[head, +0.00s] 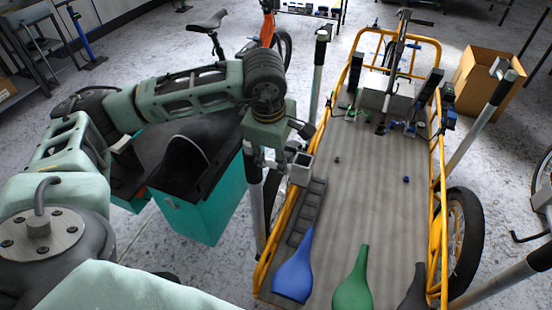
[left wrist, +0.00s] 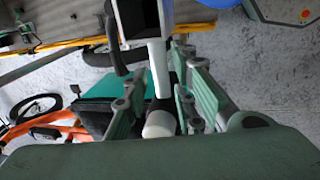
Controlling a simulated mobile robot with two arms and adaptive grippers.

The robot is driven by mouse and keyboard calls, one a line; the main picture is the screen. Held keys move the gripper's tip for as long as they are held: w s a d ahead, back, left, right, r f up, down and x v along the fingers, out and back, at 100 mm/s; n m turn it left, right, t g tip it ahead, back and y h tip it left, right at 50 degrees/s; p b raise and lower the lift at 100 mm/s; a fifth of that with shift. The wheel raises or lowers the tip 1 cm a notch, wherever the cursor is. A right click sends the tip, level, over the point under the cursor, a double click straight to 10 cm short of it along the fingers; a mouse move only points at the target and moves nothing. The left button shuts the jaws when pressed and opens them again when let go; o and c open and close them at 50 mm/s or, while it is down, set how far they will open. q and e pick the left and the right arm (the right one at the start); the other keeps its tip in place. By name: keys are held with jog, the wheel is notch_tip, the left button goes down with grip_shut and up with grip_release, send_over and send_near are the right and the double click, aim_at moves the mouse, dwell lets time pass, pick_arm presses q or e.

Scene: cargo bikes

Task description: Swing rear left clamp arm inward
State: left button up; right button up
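A grey post (head: 256,205) stands beside the left rail of the cargo bike (head: 370,190). A pale, square-ended clamp piece (head: 300,168) is at its upper end, by the left edge of the bed. My left gripper (head: 278,158) is at this clamp, and the arm hides part of it. In the left wrist view the gripper's fingers (left wrist: 160,105) are apart, one on each side of a white bar with a round end (left wrist: 158,124). A black clamp part (left wrist: 140,18) is beyond them. I cannot tell whether the fingers touch the bar. My right gripper is not in view.
Other posts stand at the far left (head: 318,75), far right (head: 482,125) and near right (head: 500,280). Blue (head: 294,272) and green (head: 354,285) bottle-shaped things lie on the bed. A teal box (head: 205,205) is below my left arm. A cardboard box (head: 487,80) stands right.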

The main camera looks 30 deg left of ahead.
pick_arm(q)
notch_tip(320, 180, up, 10)
jog(key=s, duration=0.2)
jog(key=shift+d+f, duration=0.15)
jog(key=shift+d, duration=0.05)
jog(key=shift+f, duration=0.1)
